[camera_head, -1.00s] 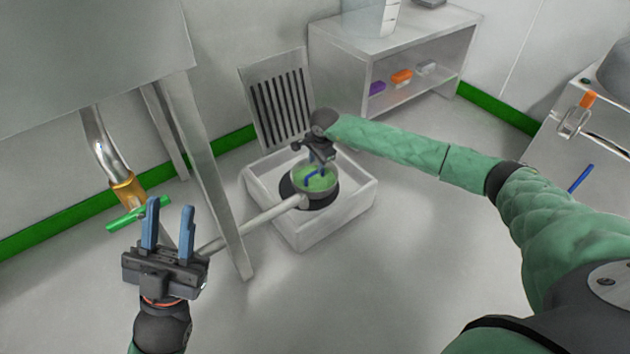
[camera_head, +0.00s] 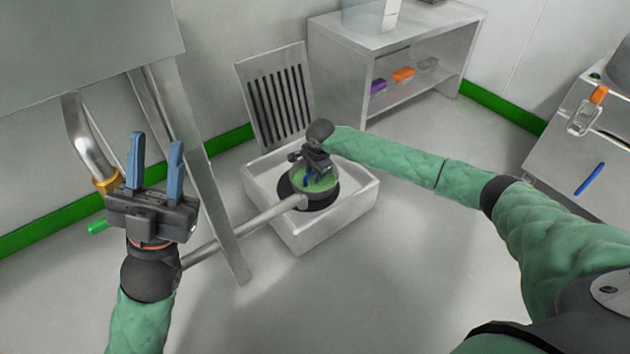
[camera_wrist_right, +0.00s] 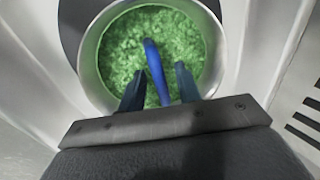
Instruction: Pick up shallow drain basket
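The drain basket (camera_head: 322,183) is a round, shallow metal-rimmed cup full of green granules with a blue handle, seated in the white floor basin. In the right wrist view the basket's rim (camera_wrist_right: 90,55) surrounds the green granules, and the blue handle (camera_wrist_right: 153,60) rises across its middle. My right gripper (camera_head: 309,178) is over the basket. In the right wrist view its two dark fingers (camera_wrist_right: 156,78) stand apart on either side of the handle, with gaps showing. My left gripper (camera_head: 156,138) is open and empty, at the left near the pipe.
The white basin (camera_head: 345,222) has a slotted grate (camera_head: 277,95) leaning behind it. A pipe (camera_head: 235,233) runs to the basket's seat past a metal table leg (camera_head: 205,190). A shelf unit (camera_head: 340,60) stands behind. A cabinet with a blue handle (camera_head: 589,179) is at right.

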